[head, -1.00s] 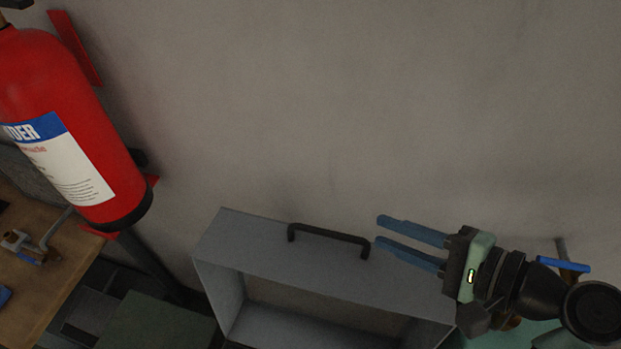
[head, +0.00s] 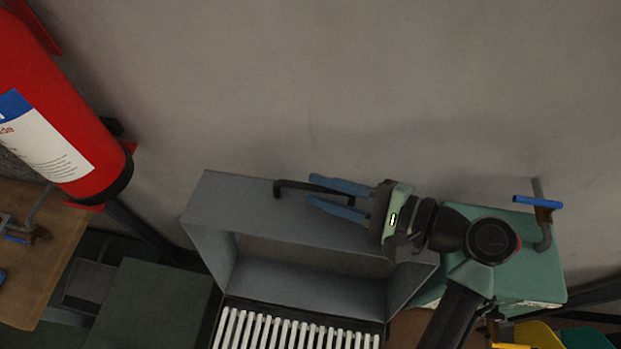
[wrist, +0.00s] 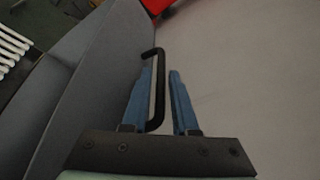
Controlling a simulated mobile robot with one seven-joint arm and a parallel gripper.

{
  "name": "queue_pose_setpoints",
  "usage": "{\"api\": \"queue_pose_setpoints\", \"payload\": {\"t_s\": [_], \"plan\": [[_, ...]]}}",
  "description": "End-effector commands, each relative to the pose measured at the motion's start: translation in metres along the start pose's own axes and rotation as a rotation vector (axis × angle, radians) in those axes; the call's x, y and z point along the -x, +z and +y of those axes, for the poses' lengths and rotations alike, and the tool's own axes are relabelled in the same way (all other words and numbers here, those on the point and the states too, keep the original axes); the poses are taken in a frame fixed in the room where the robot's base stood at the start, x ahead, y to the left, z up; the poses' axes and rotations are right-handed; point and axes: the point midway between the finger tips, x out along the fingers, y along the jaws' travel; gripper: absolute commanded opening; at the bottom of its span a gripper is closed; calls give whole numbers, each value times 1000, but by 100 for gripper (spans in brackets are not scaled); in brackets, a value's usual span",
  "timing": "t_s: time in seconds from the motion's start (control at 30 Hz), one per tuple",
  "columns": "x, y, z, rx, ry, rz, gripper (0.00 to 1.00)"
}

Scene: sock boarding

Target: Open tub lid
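The grey tub lid (head: 235,198) stands raised in the head view, its hollow inside facing the camera. Several white slats (head: 290,333) show below it in the tub. A black bar handle is on the lid's upper face; in the head view my fingers partly cover it (head: 290,185). In the wrist view the handle (wrist: 158,90) runs between my two blue fingers. My gripper (head: 312,191), also in the wrist view (wrist: 160,72), is open around the handle, with a gap to the right finger. Whether the left finger touches it I cannot tell.
A red fire extinguisher (head: 60,110) hangs on the wall at left, above a wooden bench (head: 45,270). A green box (head: 520,260) with a blue-handled valve (head: 538,202) stands right of the lid. The plain wall (head: 350,80) is behind.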

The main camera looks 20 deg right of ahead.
Motion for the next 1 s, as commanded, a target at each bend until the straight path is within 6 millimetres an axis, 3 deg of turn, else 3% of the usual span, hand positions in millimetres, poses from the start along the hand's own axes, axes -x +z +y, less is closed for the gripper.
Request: {"api": "queue_pose_setpoints", "payload": {"t_s": [0.2, 0.53, 0.57, 0.7, 1.0], "plan": [[-23, 0, 0, 0, 1, 0, 27], [-27, 0, 0, 1, 0, 0, 27], [-27, 0, 0, 1, 0, 0, 25], [-27, 0, 0, 1, 0, 0, 0], [-26, 0, 0, 1, 1, 0, 0]]}}
